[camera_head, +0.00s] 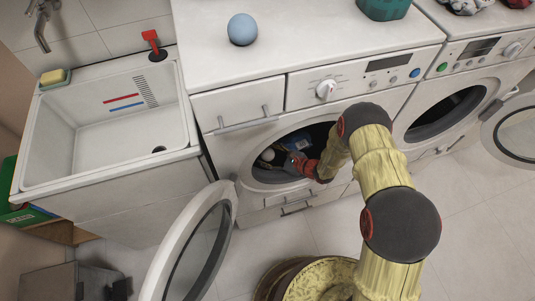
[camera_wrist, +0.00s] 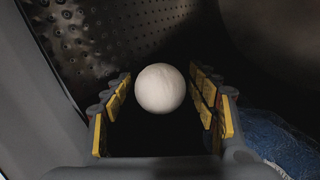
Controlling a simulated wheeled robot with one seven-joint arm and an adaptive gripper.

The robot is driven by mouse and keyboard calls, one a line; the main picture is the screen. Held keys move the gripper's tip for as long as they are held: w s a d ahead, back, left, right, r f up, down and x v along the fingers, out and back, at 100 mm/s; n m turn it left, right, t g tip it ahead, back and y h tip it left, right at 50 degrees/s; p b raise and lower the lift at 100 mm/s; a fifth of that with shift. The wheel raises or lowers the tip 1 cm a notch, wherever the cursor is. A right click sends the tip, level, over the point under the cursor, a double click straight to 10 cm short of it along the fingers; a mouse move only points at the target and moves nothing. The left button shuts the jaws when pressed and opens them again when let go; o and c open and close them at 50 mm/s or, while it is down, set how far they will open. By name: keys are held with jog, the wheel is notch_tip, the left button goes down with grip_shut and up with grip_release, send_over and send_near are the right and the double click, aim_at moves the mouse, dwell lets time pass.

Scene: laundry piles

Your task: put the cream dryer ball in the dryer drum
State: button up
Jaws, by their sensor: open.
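The cream dryer ball (camera_wrist: 160,88) shows in the wrist view between and just past the fingertips of my gripper (camera_wrist: 161,92). My gripper is open, with a dark gap on each side of the ball and no contact visible. The perforated metal drum wall (camera_wrist: 95,35) is behind it. In the head view my arm reaches through the open round door of the left machine (camera_head: 222,148). The ball (camera_head: 268,155) shows there as a small pale shape inside the opening. What the ball rests on is too dark to tell.
Blue denim (camera_wrist: 275,140) lies inside, at the wrist view's lower right. The left machine's open door (camera_head: 190,250) swings toward me. A second machine with an open door (camera_head: 515,130) stands at right. A blue ball (camera_head: 242,29) sits on top; a sink (camera_head: 110,115) is left.

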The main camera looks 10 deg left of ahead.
jog(key=shift+r, duration=0.2)
jog(key=p+v, duration=0.4)
jog(key=v, duration=0.7)
jog(key=shift+d, duration=0.1)
jog(key=shift+s+d+r, duration=0.1)
jog(key=shift+s+d, duration=0.1)
jog(key=shift+d, duration=0.2)
